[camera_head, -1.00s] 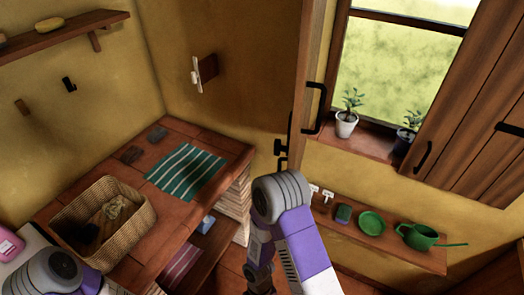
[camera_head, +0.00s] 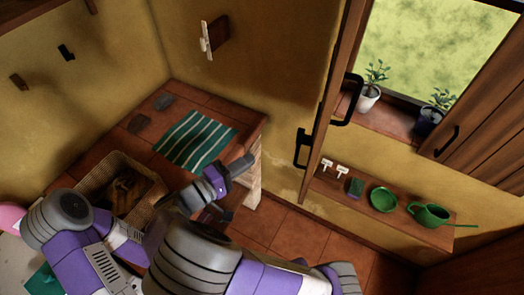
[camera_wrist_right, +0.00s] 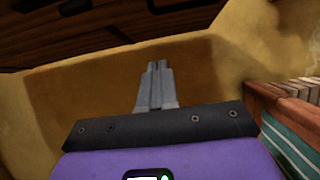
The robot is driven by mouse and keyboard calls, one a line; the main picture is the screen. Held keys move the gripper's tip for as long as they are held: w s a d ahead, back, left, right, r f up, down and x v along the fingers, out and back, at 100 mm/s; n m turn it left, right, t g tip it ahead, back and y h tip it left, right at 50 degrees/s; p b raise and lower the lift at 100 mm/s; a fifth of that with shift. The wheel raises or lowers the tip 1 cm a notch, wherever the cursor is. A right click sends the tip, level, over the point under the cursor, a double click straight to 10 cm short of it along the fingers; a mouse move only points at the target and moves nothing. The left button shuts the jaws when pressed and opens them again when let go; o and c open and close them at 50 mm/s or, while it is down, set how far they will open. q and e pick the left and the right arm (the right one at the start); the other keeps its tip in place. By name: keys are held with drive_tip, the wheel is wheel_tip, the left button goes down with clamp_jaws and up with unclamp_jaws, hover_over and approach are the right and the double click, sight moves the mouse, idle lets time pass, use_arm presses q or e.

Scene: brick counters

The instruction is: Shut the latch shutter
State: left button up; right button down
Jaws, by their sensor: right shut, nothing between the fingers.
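A dark wooden shutter (camera_head: 340,62) stands open at the left of the window in the head view, seen almost edge-on. It carries a black handle (camera_head: 348,98) and a lower black latch piece (camera_head: 302,147). A second wooden shutter (camera_head: 490,125) with a black handle (camera_head: 447,141) is at the right of the window. My right gripper (camera_head: 246,162) is left of and below the open shutter, apart from it, in front of the counter. In the right wrist view its fingers (camera_wrist_right: 157,85) are together and empty. My left gripper is out of view.
Potted plants (camera_head: 369,97) stand on the sill. The tiled floor (camera_head: 300,240) between is clear.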

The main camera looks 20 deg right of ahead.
drive_tip(key=w+d, duration=0.1)
drive_tip(key=d, duration=1.1)
drive_tip(key=shift+f+p, duration=0.15)
drive_tip(key=shift+p, duration=0.2)
drive_tip(key=shift+d, duration=0.1)
